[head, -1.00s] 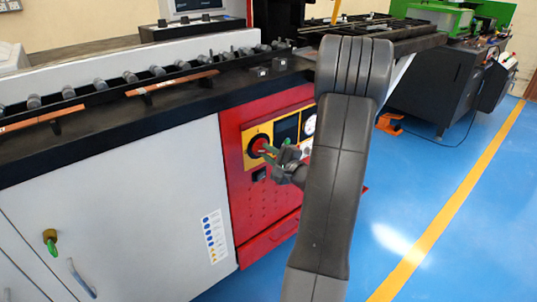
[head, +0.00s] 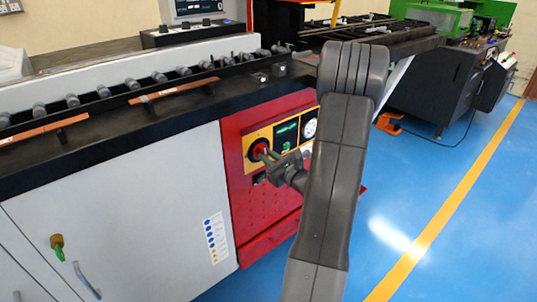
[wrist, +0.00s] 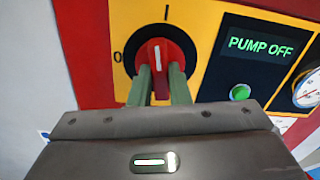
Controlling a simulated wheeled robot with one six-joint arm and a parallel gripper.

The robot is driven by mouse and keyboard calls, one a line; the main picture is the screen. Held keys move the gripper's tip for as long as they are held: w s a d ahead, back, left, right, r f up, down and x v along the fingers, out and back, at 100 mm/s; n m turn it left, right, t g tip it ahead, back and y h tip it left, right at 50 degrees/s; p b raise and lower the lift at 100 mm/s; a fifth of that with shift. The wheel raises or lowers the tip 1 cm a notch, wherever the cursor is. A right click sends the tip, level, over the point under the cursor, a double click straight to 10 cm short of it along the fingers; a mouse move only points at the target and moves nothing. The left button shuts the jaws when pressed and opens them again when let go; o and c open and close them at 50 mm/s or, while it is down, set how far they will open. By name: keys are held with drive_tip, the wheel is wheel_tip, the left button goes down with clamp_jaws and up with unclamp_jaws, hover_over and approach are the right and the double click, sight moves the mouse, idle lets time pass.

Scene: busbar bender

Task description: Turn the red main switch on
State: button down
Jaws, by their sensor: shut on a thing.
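The red main switch (wrist: 160,56) sits in a black ring on a yellow plate, with 0 at its left and I above it. Its white mark stands upright, toward the I. It also shows in the head view (head: 258,147), partly covered by my fingers. My gripper (wrist: 161,86) is shut on the switch knob, with one green finger at each side of it. In the head view my gripper (head: 264,154) reaches the panel from the right. The display (wrist: 261,46) beside the switch is lit and reads PUMP OFF.
A green button (wrist: 240,92) and a round gauge (wrist: 308,88) sit right of the switch. The red panel (head: 270,205) adjoins a white cabinet (head: 130,215) with a black top. Blue floor (head: 400,215) is clear at the right.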

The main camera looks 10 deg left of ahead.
drive_tip(key=shift+m+p, duration=0.5)
drive_tip(key=shift+m, duration=0.6)
drive_tip(key=shift+f, duration=0.1)
drive_tip(key=c, duration=1.4)
unclamp_jaws()
drive_tip(key=shift+o, duration=0.2)
drive_tip(key=v, duration=1.3)
drive_tip(key=shift+s+d+p, duration=0.25)
drive_tip(key=shift+d+p, duration=0.05)
drive_tip(key=shift+p, duration=0.15)
